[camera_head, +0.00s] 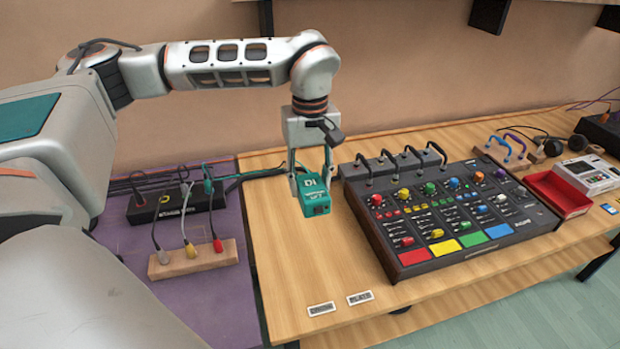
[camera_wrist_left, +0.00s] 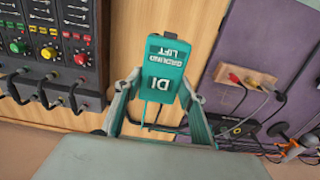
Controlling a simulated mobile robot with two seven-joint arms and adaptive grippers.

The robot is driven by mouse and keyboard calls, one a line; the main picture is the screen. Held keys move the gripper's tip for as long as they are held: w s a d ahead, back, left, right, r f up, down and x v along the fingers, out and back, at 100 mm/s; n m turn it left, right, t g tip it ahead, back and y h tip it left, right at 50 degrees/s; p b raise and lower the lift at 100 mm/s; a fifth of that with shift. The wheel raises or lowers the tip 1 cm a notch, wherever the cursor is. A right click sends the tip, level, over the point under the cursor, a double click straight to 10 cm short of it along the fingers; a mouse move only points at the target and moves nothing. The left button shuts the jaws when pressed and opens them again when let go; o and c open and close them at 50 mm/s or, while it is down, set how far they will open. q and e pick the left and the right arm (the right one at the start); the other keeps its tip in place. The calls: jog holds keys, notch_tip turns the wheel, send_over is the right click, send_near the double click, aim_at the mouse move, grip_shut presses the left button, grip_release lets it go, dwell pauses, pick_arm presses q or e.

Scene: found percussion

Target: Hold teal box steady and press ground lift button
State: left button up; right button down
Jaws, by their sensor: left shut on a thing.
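A teal box (camera_head: 314,199) marked "DI" stands at the left part of the wooden table in the head view. My left gripper (camera_head: 312,180) reaches down from above and is shut on it, one finger on each side. My right gripper is in neither view.
A dark mixer (camera_head: 450,210) with colored knobs and pads stands right of the box. A purple surface (camera_head: 200,300) to the left holds a wooden block with plugs (camera_head: 193,259) and a black strip (camera_head: 177,201). A red tray (camera_head: 556,194) is at right.

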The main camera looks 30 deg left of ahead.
aim_at(310, 196)
pick_arm(q)
jog(key=shift+f+b, duration=0.3)
jog(key=shift+f, duration=0.6)
jog(key=shift+f, duration=0.35)
jog(key=shift+f+b, duration=0.4)
jog(key=shift+f, duration=0.6)
jog(key=shift+f, duration=0.35)
jog(key=shift+f+b, duration=0.45)
jog(key=shift+f, duration=0.55)
jog(key=shift+f, duration=0.35)
jog(key=shift+f+b, duration=0.65)
jog(key=shift+f, duration=1.05)
jog(key=shift+f+b, duration=0.3)
jog(key=shift+f, duration=0.7)
